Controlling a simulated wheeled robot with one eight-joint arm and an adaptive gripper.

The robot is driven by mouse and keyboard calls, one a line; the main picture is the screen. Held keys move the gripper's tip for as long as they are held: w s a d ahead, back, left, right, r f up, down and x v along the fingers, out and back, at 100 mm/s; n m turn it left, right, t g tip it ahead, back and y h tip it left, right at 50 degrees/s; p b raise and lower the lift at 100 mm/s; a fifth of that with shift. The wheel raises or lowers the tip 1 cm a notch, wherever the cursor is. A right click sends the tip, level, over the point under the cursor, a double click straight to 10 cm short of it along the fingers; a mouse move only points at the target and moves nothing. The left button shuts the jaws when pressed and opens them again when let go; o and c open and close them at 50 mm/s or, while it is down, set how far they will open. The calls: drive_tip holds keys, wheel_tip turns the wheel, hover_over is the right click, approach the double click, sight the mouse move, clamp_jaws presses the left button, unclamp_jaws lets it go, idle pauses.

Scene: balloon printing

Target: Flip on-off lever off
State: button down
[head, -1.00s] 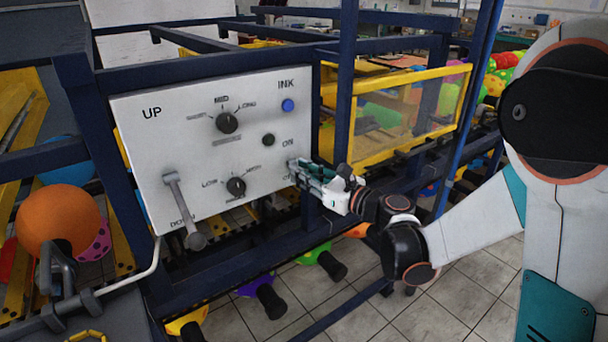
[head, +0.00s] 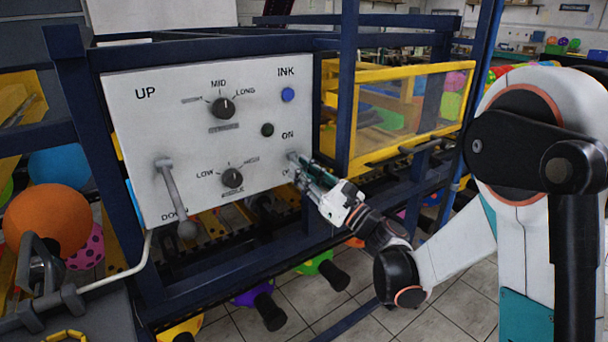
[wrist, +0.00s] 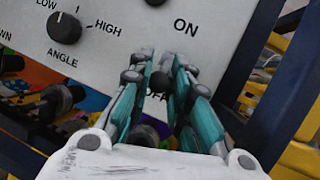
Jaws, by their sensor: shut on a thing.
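The white control panel (head: 215,125) carries the on-off lever (head: 293,157) at its right edge, just below the "ON" label. The "OFF" label below it is partly covered by my gripper. My gripper (head: 302,166) is at the lever, reaching in from the lower right. In the wrist view, the two teal-and-grey fingers of my gripper (wrist: 162,68) are close together on either side of the lever (wrist: 159,82), whose dark end shows between them. The fingers hide most of the lever, so its exact tilt is hard to tell.
A larger grey up-down lever (head: 172,195) hangs at the panel's left, pointing down. Round dials (head: 223,107) and a blue ink button (head: 288,95) are on the panel. A blue frame post (head: 347,90) and yellow guard (head: 400,115) stand close right of my gripper.

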drive_tip(key=c, duration=1.5)
unclamp_jaws()
drive_tip(key=shift+a, duration=0.1)
drive_tip(key=shift+o, duration=0.2)
drive_tip(key=shift+f, duration=0.1)
drive_tip(key=v, duration=1.2)
